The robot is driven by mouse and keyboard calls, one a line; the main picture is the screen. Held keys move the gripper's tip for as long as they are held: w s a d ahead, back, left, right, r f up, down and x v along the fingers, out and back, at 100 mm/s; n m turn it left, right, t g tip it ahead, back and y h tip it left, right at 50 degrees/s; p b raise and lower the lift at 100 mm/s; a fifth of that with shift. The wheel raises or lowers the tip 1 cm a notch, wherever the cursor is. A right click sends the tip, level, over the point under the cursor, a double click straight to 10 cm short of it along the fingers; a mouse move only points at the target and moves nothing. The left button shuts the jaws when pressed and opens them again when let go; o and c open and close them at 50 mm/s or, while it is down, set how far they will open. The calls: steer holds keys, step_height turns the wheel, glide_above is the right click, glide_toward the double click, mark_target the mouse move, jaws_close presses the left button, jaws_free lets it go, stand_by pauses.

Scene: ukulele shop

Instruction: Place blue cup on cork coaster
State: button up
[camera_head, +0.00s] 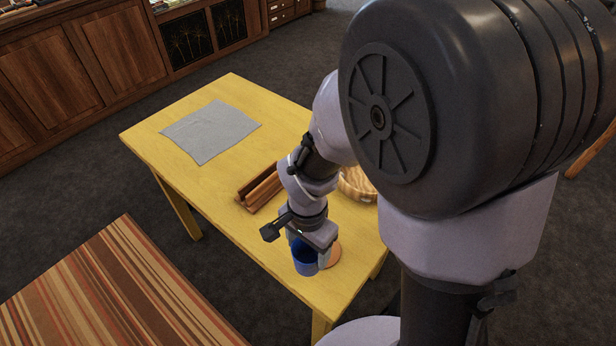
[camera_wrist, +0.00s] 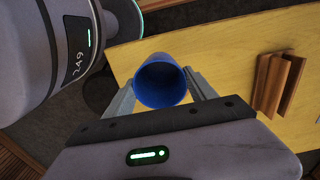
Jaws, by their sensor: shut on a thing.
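The blue cup (camera_head: 305,258) is at the near end of the yellow table in the head view. In the wrist view the blue cup (camera_wrist: 161,82) sits between the two fingers of my gripper (camera_wrist: 160,88), with its open mouth facing the camera. My gripper (camera_head: 312,240) is shut on the cup. The cork coaster (camera_head: 333,254) shows as a round tan edge just right of the cup and gripper, partly hidden by them. I cannot tell whether the cup is above the table or touching it. The coaster is not visible in the wrist view.
A striped surface (camera_head: 120,290) is at lower left.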

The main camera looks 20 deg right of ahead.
steer(key=shift+w+d+f+b, duration=0.7)
steer(key=shift+w+d+f, duration=0.35)
steer(key=shift+w+d, duration=0.25)
steer(key=shift+w+d+f+b, duration=0.7)
steer(key=shift+w+d+f, duration=0.35)
steer(key=shift+w+d, duration=0.2)
steer(key=shift+f, duration=0.25)
steer(key=o, duration=1.4)
steer(key=shift+r, duration=0.1)
